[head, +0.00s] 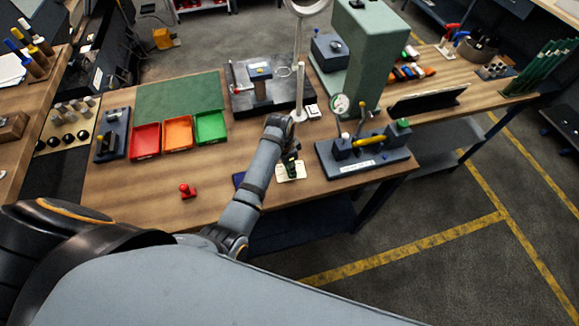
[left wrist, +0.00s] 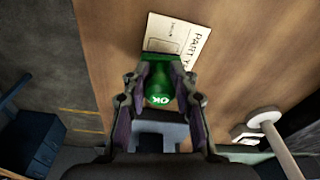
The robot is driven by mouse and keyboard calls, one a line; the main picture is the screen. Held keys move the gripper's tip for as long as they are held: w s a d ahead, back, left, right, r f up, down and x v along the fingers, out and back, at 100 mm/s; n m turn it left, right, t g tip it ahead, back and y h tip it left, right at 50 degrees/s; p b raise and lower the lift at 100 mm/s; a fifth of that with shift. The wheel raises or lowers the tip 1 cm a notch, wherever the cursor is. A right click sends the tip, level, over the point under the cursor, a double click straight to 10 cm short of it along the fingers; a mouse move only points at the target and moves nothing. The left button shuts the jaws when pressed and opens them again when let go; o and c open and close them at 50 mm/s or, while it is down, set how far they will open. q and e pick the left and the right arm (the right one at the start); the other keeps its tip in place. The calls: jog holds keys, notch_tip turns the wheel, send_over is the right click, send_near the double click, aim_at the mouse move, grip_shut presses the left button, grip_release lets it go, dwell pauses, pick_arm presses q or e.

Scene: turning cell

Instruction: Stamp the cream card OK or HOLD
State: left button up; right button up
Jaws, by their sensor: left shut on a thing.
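My left gripper (head: 289,157) is shut on the green stamp (left wrist: 160,85), whose top reads OK. In the left wrist view the stamp sits between the two fingers of the gripper (left wrist: 160,100). The cream card (head: 293,175) lies on the wooden bench under the stamp. In the left wrist view the card (left wrist: 182,36) shows the printed word PART, and the stamp's base overlaps its lower edge. I cannot tell whether the stamp touches the card. A red stamp (head: 187,190) stands on the bench to the left. My right gripper is not in view.
A dark blue pad (head: 238,179) is partly hidden behind my left forearm. Red (head: 146,141), orange (head: 178,134) and green (head: 210,126) trays stand to the left. A dark gauge fixture (head: 365,161) stands close to the right of the card. The bench's front edge is near.

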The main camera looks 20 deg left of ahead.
pick_arm(q)
jog(key=shift+r, duration=3.1)
